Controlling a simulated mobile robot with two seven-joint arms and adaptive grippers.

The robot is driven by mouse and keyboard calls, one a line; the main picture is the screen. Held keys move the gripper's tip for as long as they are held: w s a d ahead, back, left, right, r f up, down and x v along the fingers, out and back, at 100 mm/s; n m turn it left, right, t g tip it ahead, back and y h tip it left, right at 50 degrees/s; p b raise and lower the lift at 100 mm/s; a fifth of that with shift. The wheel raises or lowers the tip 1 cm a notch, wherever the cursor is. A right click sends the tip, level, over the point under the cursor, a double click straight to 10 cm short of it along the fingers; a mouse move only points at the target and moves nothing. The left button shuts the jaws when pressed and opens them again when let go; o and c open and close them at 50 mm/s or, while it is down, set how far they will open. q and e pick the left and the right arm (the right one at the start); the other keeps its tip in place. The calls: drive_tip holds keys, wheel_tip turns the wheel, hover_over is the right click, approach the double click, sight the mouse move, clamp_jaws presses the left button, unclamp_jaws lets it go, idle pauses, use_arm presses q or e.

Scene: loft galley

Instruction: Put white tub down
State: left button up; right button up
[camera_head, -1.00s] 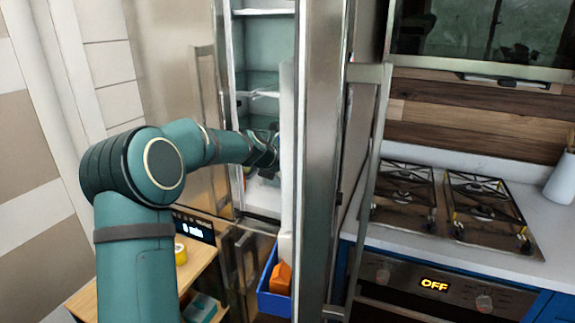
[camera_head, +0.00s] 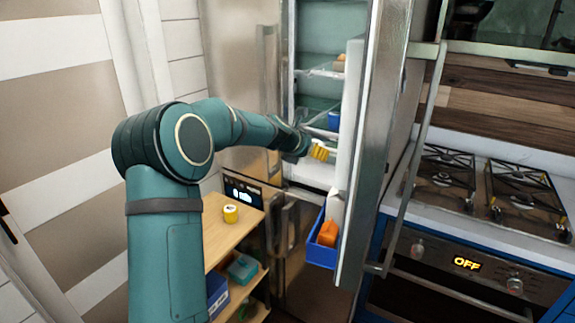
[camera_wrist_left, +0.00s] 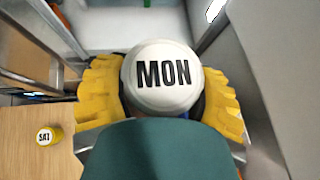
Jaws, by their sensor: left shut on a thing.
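The white tub (camera_wrist_left: 163,75) has a round white lid marked "MON" and sits between the yellow fingers of my left gripper (camera_head: 318,152) in the left wrist view. The fingers press on both sides of it, and the lower part of the tub is hidden by the wrist. In the head view the gripper is at the open fridge, in front of its lower inside; I cannot make out the tub there. My right gripper is in neither view.
The fridge door (camera_head: 372,150) stands open just right of the gripper, with a blue door bin (camera_head: 322,252) holding an orange thing. A yellow tub (camera_head: 231,213), marked "SAT" in the wrist view, stands on the wooden shelf unit (camera_head: 215,240) at lower left, with bare top around it.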

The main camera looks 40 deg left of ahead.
use_arm(q)
drive_tip(key=s+a+f+n+g+y+b, duration=0.1)
drive_tip(key=s+a+f+n+y, duration=0.25)
drive_tip(key=a, duration=0.35)
drive_tip(key=s+a+f+n+g+y+b, duration=0.1)
drive_tip(key=s+a+f+n+y, duration=0.15)
drive_tip(key=a+f, duration=0.35)
drive_tip(key=s+a+f+n+g+y+b, duration=0.1)
drive_tip(key=s+a+f+n+g+y, duration=0.2)
drive_tip(key=a, duration=0.5)
drive_tip(key=s+a+f+n+g+y+b, duration=0.1)
drive_tip(key=s+a+f+n+g+y, duration=0.15)
drive_tip(key=s+a+f+n, duration=0.35)
drive_tip(key=s+a+f+n+g+y+b, duration=0.1)
drive_tip(key=s+a+f+n+g, duration=0.3)
drive_tip(key=s, duration=0.4)
drive_tip(key=shift+m+t+h, duration=0.35)
drive_tip(key=shift+m+t, duration=0.1)
drive_tip(key=shift+m, duration=0.05)
drive_tip(key=f+b, duration=0.1)
drive_tip(key=f, duration=0.5)
drive_tip(key=shift+s+b, duration=0.2)
drive_tip(key=shift+b, duration=0.1)
drive_tip(key=shift+f+b, duration=0.4)
drive_tip(key=shift+f, duration=1.85)
drive_tip(key=shift+r, duration=0.1)
